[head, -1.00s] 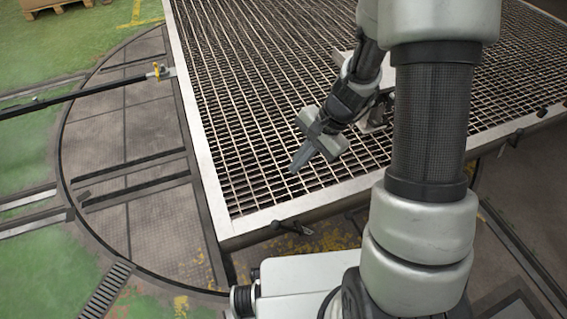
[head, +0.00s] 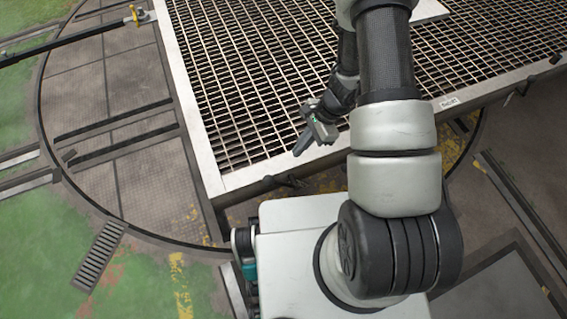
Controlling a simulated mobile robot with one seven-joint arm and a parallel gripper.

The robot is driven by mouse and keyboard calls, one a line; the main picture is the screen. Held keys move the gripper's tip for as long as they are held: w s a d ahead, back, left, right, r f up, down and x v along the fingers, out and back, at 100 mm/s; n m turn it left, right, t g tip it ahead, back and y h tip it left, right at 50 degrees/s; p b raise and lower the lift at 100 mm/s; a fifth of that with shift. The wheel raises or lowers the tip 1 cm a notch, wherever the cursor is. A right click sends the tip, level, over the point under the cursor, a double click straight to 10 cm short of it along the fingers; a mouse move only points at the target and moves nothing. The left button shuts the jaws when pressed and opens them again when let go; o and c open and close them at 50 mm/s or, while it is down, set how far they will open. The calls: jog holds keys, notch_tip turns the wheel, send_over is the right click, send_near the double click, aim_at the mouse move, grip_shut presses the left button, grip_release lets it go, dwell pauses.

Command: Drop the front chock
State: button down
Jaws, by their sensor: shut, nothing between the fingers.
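My gripper (head: 301,147) is shut and empty, its fingers pointing down and left over the front edge of the grating deck. A small dark lever-like piece (head: 288,181) sticks out from the outer side of that edge, just below the fingertips in the picture. Fingers and piece look apart.
The grating deck (head: 235,90) has a pale metal frame and fills the upper middle. The round turntable floor (head: 150,190) lies around it. A dark bar with a yellow end (head: 134,14) is at upper left. A slotted drain (head: 100,255) lies at lower left.

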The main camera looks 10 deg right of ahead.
jog(key=b, duration=0.3)
send_near(273, 178)
notch_tip(273, 178, down, 4)
jog(key=shift+s+a+f+b, duration=0.2)
jog(key=shift+a+f+b, duration=0.15)
jog(key=shift+a+f, duration=0.65)
jog(key=shift+a+r, duration=0.1)
jog(key=shift+a, duration=0.1)
